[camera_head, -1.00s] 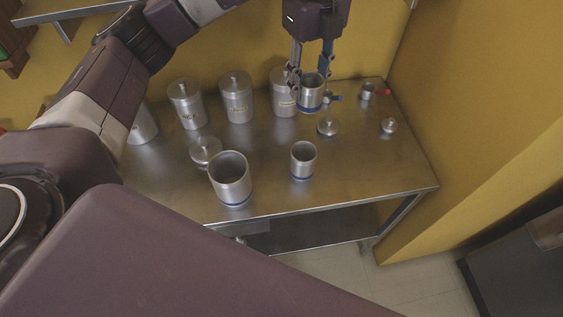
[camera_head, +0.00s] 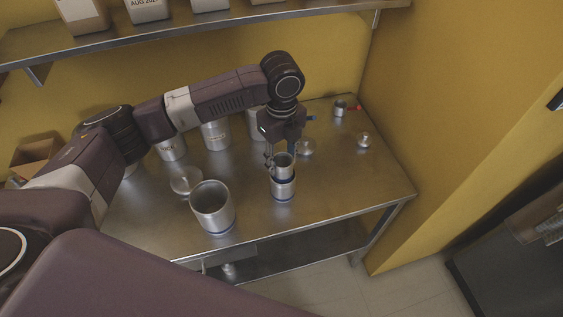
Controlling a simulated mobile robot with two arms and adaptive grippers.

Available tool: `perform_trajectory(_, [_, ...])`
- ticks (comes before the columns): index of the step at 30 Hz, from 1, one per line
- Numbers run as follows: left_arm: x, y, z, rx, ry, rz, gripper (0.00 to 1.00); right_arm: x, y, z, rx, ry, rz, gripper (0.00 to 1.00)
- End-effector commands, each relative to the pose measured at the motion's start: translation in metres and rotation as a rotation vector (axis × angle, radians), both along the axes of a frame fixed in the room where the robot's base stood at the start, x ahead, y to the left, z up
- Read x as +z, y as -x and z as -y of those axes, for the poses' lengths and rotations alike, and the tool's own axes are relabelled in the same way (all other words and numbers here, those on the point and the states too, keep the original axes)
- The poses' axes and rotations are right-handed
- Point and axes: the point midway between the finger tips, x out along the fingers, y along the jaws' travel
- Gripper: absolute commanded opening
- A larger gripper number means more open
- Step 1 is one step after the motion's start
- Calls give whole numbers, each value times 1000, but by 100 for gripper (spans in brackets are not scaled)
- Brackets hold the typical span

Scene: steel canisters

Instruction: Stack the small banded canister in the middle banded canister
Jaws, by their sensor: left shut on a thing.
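My left gripper (camera_head: 271,157) is shut on the small banded canister (camera_head: 284,162), a plain steel cup with its open mouth up. The small canister is upright and lines up with the top of the middle banded canister (camera_head: 283,188), which stands on the steel table with a blue band near its base. I cannot tell whether the small one's base is inside the middle one's mouth or just above it. The large banded canister (camera_head: 212,208) stands open and empty-looking to the left. My right gripper is not in view.
Lids lie on the table (camera_head: 330,200): one (camera_head: 186,181) behind the large canister, one (camera_head: 304,148) behind the gripper, one (camera_head: 364,140) at right. A little steel cup (camera_head: 340,108) is at the back right. Lidded canisters (camera_head: 215,134) stand along the back. The right front is clear.

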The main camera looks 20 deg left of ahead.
Motion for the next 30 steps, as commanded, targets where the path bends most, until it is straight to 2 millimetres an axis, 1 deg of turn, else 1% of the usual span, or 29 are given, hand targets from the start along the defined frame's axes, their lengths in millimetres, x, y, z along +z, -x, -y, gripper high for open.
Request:
perform_trajectory(3, [-15,1,0,1,0,-2,11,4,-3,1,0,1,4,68])
perform_trajectory(6, [-21,0,0,1,0,0,11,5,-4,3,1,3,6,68])
perform_trajectory(14, [-22,0,0,1,0,0,11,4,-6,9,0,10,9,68])
perform_trajectory(28, [-35,1,0,0,-1,-4,11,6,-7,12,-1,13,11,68])
perform_trajectory(29, [-36,2,0,0,-2,-5,38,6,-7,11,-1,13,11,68])
perform_trajectory(30, [-36,2,0,0,-1,-5,42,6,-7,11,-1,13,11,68])
